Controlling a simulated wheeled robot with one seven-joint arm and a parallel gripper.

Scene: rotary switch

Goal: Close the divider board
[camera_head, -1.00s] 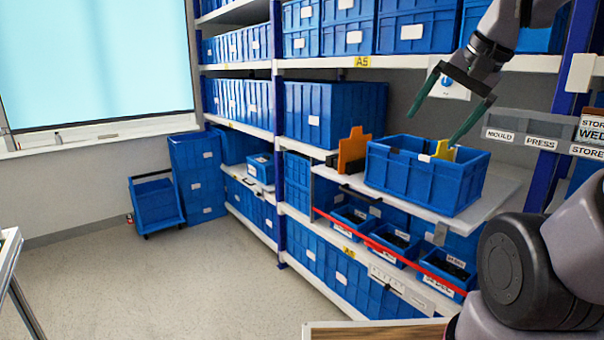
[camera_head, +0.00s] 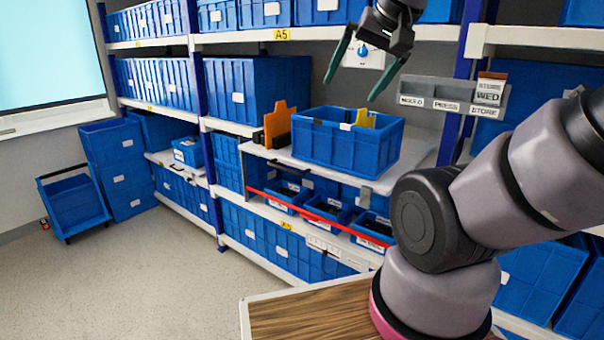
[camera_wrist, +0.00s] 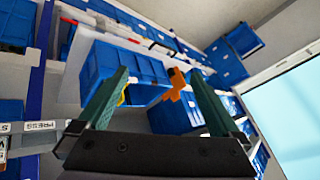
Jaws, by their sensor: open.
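A white shelf board (camera_head: 416,158) juts from the rack under a blue crate (camera_head: 345,148); it also shows in the wrist view (camera_wrist: 71,80). An upright orange board (camera_head: 277,124) stands left of the crate, also in the wrist view (camera_wrist: 175,84). A yellow piece (camera_head: 365,118) shows at the crate's rim. I cannot tell for sure which of these is the divider board. My gripper (camera_head: 352,88) is open and empty, above the crate and apart from it in the head view. Its green fingers spread in the wrist view (camera_wrist: 160,78).
A white switch plate with a blue knob (camera_head: 363,52) is behind my gripper. A grey label holder (camera_head: 450,97) hangs to its right. Small bins (camera_head: 326,209) sit below the board behind a red strip. A blue cart (camera_head: 73,203) stands at left. The floor (camera_head: 130,270) in front is clear.

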